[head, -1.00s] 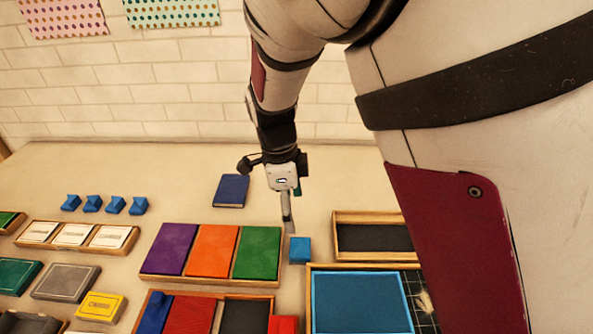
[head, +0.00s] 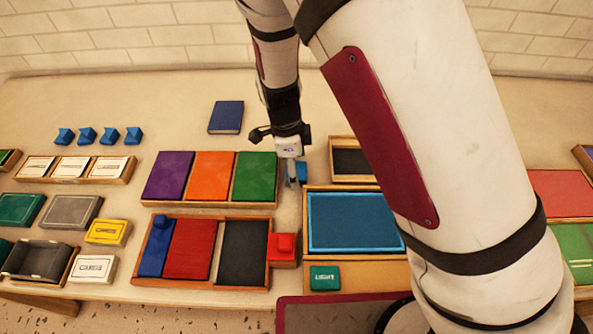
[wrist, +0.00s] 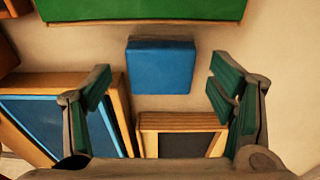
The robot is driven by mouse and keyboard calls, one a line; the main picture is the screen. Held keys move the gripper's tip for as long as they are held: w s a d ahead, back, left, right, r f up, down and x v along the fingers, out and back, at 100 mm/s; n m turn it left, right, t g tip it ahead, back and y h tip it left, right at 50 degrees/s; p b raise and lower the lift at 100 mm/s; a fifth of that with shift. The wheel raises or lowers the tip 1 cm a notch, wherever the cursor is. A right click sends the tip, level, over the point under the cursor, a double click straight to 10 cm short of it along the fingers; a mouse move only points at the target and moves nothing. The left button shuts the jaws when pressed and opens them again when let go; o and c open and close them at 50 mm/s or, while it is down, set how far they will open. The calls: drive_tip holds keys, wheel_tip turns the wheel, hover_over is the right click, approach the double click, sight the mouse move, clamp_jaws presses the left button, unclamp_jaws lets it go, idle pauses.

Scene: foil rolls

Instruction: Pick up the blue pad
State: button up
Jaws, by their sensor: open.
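The blue pad (head: 302,173) is a small flat blue square lying on the table, right of the green pad and left of the black-lined wooden tray. It shows whole in the wrist view (wrist: 161,66), lying between the two fingers and apart from them. My gripper (head: 292,182) points down at the pad and hides part of it in the head view. In the wrist view my gripper (wrist: 160,78) is open and empty, with one green-padded finger on each side.
A wooden tray of purple, orange and green pads (head: 208,204) lies left. A black-lined tray (head: 332,160) and a tray with a large blue panel (head: 304,215) lie close on the right. A dark blue book (head: 226,117) lies behind. Bare table separates the pad from the green pad.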

drive_tip(key=shift+f, duration=0.7)
drive_tip(key=c, duration=1.2)
drive_tip(key=shift+c, duration=0.2)
drive_tip(key=shift+r, duration=0.1)
wheel_tip(320, 180, up, 10)
